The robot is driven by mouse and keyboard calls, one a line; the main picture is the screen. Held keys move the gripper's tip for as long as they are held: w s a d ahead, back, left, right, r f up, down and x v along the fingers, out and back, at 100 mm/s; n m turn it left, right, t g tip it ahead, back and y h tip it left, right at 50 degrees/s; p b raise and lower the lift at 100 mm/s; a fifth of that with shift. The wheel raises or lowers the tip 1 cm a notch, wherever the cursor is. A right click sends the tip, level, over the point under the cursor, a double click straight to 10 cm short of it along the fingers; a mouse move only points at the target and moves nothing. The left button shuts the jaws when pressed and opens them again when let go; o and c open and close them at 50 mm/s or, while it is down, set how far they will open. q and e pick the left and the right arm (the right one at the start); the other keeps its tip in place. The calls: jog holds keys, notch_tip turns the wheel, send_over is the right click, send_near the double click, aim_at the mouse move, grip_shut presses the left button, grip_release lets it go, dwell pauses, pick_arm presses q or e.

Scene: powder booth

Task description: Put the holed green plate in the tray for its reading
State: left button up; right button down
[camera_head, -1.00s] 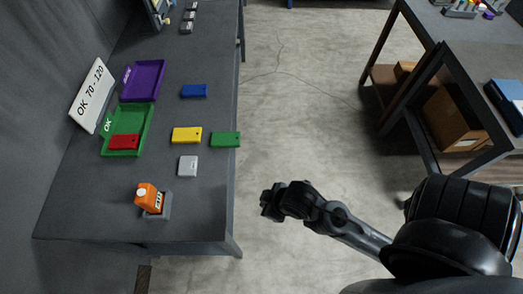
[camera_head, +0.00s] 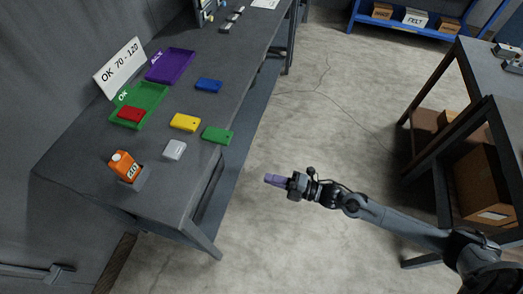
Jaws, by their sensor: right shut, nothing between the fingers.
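The holed green plate (camera_head: 217,135) lies flat at the right edge of the grey table, with a small dark hole near one end. The green tray (camera_head: 157,97), marked OK, holds a red plate (camera_head: 131,114). My right gripper (camera_head: 274,180) is shut and empty over the floor, right of the table and apart from the green plate. My left gripper is out of view.
A sign reading OK 70 - 120 (camera_head: 119,67) stands behind the trays. Yellow (camera_head: 185,123), blue (camera_head: 208,85) and light grey (camera_head: 174,150) plates lie on the table (camera_head: 82,153). A dark bench (camera_head: 475,65) stands at the right, with open floor between.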

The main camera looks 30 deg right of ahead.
jog(key=w+d+r+n, duration=0.1)
jog(key=w+d, duration=0.1)
jog(key=b, duration=0.1)
send_near(228, 143)
jog(key=s+a+x, duration=0.1)
jog(key=x, duration=0.5)
jog(key=shift+w+d+f, duration=0.25)
jog(key=shift+w+d, duration=0.15)
jog(key=shift+w, duration=0.35)
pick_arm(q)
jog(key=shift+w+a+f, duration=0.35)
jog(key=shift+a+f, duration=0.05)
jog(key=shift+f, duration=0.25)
pick_arm(e)
jog(key=shift+w+d, duration=0.1)
